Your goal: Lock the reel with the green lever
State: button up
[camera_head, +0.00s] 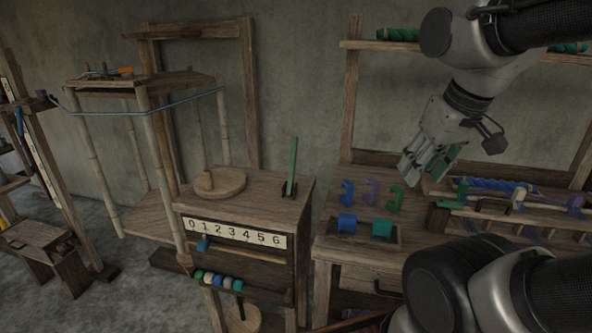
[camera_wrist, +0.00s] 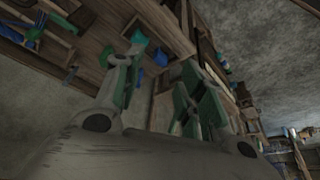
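The green lever (camera_head: 291,165) stands nearly upright, leaning slightly right, in a dark bracket on top of the wooden cabinet. A round wooden disc with a peg (camera_head: 219,183), possibly the reel, lies on the cabinet top to its left. My gripper (camera_head: 424,172) is well to the right of the lever, above the workbench, pointing down. In the wrist view my gripper (camera_wrist: 163,60) has its two fingers apart with nothing between them. I cannot identify the lever in the wrist view.
A number strip (camera_head: 236,233) and a row of coloured rings (camera_head: 218,281) are on the cabinet front. Coloured hooks (camera_head: 371,193) and blue and green spools (camera_head: 347,223) are on the bench near my gripper. A blue cord (camera_head: 140,112) crosses the frame at left.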

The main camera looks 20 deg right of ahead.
jog(key=shift+d, duration=0.15)
jog(key=c, duration=0.3)
jog(key=f, duration=0.1)
jog(key=d+f+m+g, duration=0.1)
jog(key=d+f+g, duration=0.1)
jog(key=shift+w+d+f+m, duration=0.1)
jog(key=shift+w+f+m, duration=0.15)
jog(key=shift+f+m, duration=0.1)
grip_shut()
jog(key=w+a+f+m+g+y, duration=0.1)
jog(key=w+a+f+m+y, duration=0.5)
jog(key=w+f+m+y, duration=0.4)
jog(key=w+f+m+t+y, duration=0.1)
jog(key=w+f+t, duration=0.15)
jog(key=w, duration=0.45)
jog(key=w+f+m+t, duration=0.1)
jog(key=w+f+t, duration=0.15)
jog(key=w, duration=0.45)
jog(key=w+d+r+t, duration=0.1)
jog(key=w+r+t, duration=0.5)
jog(key=w, duration=0.3)
jog(key=shift+w+d+r+m, duration=0.2)
jog(key=shift+w+r+m, duration=0.2)
jog(key=shift+r, duration=0.1)
